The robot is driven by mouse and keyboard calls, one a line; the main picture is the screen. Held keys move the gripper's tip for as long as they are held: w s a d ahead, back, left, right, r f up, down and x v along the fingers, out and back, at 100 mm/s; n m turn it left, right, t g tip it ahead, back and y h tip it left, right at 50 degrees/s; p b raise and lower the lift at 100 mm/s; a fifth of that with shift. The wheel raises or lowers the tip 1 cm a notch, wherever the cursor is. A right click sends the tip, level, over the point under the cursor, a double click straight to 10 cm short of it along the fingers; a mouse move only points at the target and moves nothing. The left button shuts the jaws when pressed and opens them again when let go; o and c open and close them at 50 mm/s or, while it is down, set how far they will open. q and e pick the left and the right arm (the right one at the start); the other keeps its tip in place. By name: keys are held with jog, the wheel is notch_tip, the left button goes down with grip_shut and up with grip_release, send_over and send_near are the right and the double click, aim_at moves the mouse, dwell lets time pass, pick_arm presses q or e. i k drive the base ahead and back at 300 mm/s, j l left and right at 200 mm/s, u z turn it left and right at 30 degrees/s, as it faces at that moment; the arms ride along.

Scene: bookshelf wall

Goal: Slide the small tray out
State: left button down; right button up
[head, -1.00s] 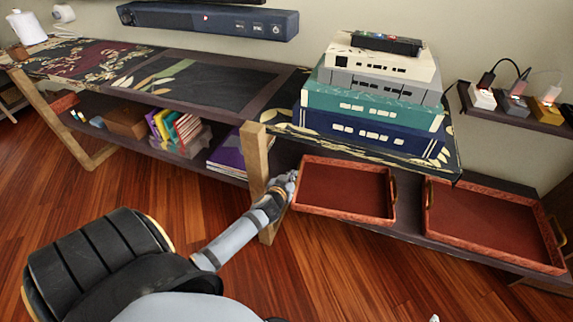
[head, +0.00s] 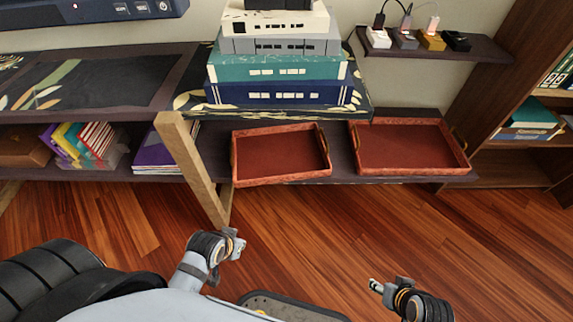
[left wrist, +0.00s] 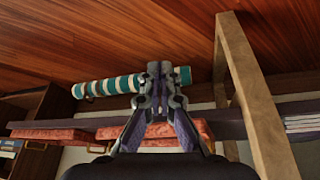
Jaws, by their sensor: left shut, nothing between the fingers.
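The small tray (head: 283,178) is red with a patterned rim and lies flat on the lower shelf, right of the wooden leg. Its front rim is about level with the shelf's front edge. The larger red tray (head: 412,167) lies to its right. My left gripper (head: 240,243) is shut and empty, in front of and below the small tray, clear of it. In the left wrist view, its fingertips (left wrist: 160,68) are together, with the small tray (left wrist: 192,131) beyond, partly hidden by the fingers. My right gripper (head: 374,286) is low at right, away from both trays; its jaw opening is unclear.
The wooden leg (head: 190,170) stands close left of the small tray. Stacked box-like books (head: 280,92) stand on the top above. Floor (head: 330,225) before the trays is clear.

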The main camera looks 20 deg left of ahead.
aim_at(263, 156)
jog(key=i+l+u, duration=0.1)
jog(key=u, duration=0.3)
jog(key=l+u, duration=0.35)
jog(key=i+l+u, duration=0.1)
jog(key=l+u, duration=0.35)
jog(key=l, duration=1.9)
